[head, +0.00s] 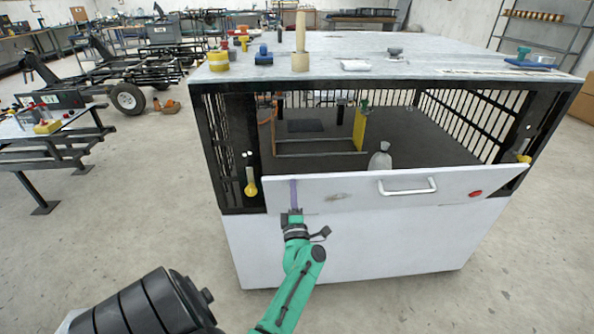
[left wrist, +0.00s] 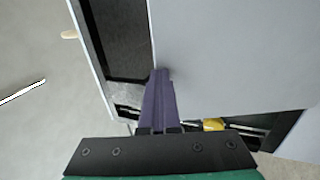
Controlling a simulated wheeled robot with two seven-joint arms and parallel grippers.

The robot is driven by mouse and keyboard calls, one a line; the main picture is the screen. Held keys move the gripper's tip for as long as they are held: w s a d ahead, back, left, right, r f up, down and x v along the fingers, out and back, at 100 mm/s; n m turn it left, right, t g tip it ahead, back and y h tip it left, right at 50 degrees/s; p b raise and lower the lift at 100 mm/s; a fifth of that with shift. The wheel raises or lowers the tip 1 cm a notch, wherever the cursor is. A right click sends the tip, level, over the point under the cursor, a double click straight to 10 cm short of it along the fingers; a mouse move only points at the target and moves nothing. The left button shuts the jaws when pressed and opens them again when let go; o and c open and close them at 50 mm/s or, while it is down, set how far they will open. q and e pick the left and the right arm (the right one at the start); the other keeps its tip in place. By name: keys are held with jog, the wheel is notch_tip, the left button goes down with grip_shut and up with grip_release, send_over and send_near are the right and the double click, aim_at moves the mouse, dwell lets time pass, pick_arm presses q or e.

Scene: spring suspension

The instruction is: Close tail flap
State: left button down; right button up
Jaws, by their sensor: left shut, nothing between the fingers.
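The tail flap (head: 360,187) is a long white panel with a white bar handle and a red button, across the front of the black-framed cage. The opening above it shows the dark interior. Its right end stands out past the frame, so it is not flush. In the left wrist view, the flap (left wrist: 235,55) is the pale panel at upper right. My left gripper (head: 294,184) is at the flap's left part, its purple fingers shut and empty. In the left wrist view, the fingertips (left wrist: 158,74) are at the panel's edge; contact is unclear. My right gripper is out of view.
A grey sack (head: 380,158) and a yellow panel (head: 360,128) are inside. A yellow knob (head: 251,188) hangs at the left post. A workbench (head: 40,133) stands left; the floor in front is clear.

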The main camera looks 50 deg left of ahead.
pick_arm(q)
jog(key=shift+g+h, duration=0.5)
jog(key=shift+g, duration=0.2)
jog(key=w+a+r+p, duration=0.2)
jog(key=a+r+p, duration=0.1)
jog(key=shift+w, duration=0.25)
jog(key=w+a+h+p, duration=0.1)
jog(key=w+a+p, duration=0.1)
jog(key=w+a, duration=0.1)
jog(key=shift+w+a+r, duration=0.35)
jog(key=shift+w+a, duration=0.05)
jog(key=shift+a, duration=0.4)
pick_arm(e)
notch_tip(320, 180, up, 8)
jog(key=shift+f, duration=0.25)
pick_arm(q)
jog(key=shift+r, duration=0.15)
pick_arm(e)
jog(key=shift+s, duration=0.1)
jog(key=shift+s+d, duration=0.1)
